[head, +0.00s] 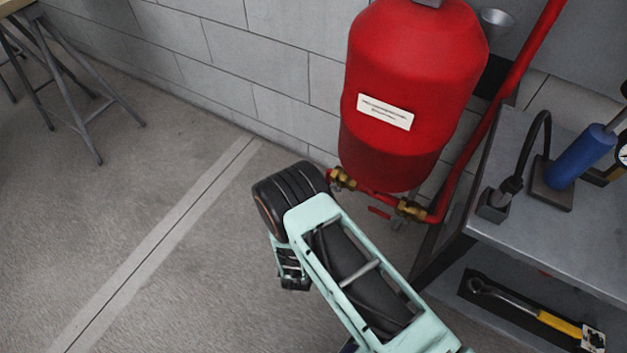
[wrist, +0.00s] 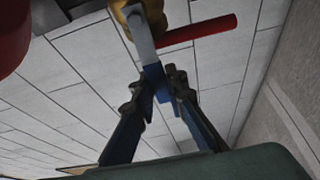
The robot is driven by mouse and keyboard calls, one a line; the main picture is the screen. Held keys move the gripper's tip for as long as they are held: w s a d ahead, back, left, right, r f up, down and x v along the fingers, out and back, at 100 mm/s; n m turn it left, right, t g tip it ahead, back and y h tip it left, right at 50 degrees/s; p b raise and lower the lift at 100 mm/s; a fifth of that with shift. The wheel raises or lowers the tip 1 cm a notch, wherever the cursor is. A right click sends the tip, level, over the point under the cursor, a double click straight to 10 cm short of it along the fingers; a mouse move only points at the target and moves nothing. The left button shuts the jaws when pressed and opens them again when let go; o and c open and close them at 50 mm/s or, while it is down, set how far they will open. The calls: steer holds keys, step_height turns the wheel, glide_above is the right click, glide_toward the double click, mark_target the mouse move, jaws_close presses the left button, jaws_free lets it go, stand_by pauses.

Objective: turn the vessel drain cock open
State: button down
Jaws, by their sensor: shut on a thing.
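The vessel drain cock (head: 342,179) is a brass fitting low at the left of the red vessel (head: 415,80), on the pipe under it. A grey strip runs between the fingertips and the brass; the exact contact is partly hidden. In the head view my wrist hides the fingertips.
A second brass valve (head: 411,209) with a red handle (head: 379,212) sits on the pipe to the right. A grey bench (head: 560,235) with tools stands at the right. A block wall (head: 230,60) is behind.

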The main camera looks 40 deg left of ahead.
steer(key=c, duration=1.9)
jaws_free()
steer(key=shift+s, duration=0.1)
steer(key=v, duration=0.7)
steer(key=shift+s, duration=0.15)
steer(key=shift+d, duration=0.15)
